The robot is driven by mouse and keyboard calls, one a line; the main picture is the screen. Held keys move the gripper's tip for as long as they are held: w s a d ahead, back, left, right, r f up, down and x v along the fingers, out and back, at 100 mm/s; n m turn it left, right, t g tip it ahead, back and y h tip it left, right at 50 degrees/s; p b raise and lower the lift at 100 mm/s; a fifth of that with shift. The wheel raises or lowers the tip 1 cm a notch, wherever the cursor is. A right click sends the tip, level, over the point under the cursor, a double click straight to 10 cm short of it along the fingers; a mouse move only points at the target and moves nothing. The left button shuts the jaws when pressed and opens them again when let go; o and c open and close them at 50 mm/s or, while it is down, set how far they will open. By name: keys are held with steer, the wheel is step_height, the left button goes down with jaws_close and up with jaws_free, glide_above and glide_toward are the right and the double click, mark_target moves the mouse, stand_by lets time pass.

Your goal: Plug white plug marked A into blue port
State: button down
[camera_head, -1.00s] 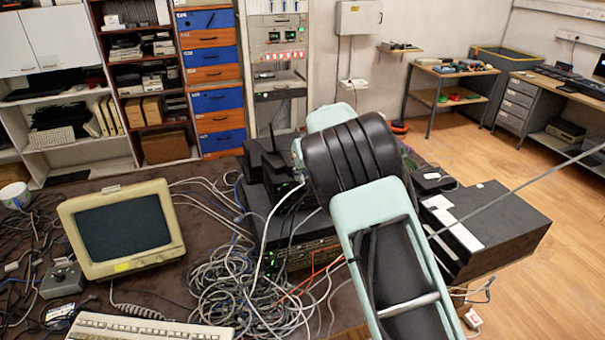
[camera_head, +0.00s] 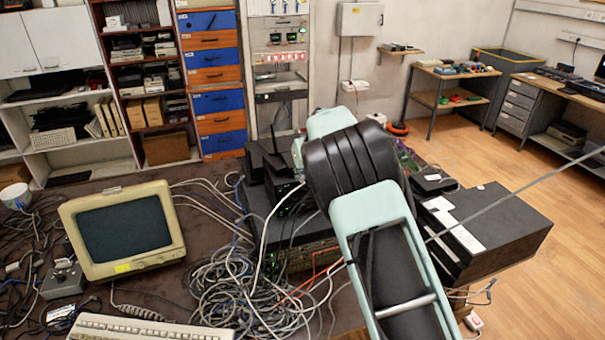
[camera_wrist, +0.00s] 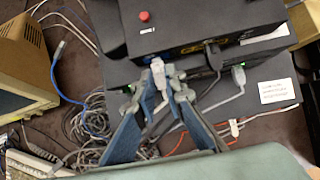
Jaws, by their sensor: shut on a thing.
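In the wrist view, my gripper (camera_wrist: 160,82) is shut on a white plug (camera_wrist: 158,70) held between its blue-grey fingertips. The plug's head points up the picture, towards the front of a black box (camera_wrist: 118,72). A pale cable runs down from it between the fingers. The letter on the plug is too small to read. In the head view, my arm hides the gripper and plug.
Another black box with a red button (camera_wrist: 143,16) lies above the plug. Dark and grey cables (camera_wrist: 232,76) plug in to its right. Tangled cables (camera_head: 235,290) lie left of my arm, beside a beige monitor (camera_head: 125,230). A blue cable (camera_wrist: 56,72) lies at left.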

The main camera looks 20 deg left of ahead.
steer(key=shift+w+a, duration=0.15)
steer(key=shift+w, duration=0.1)
stand_by(0.3)
steer(key=c, duration=1.9)
jaws_free()
steer(key=v, duration=1.2)
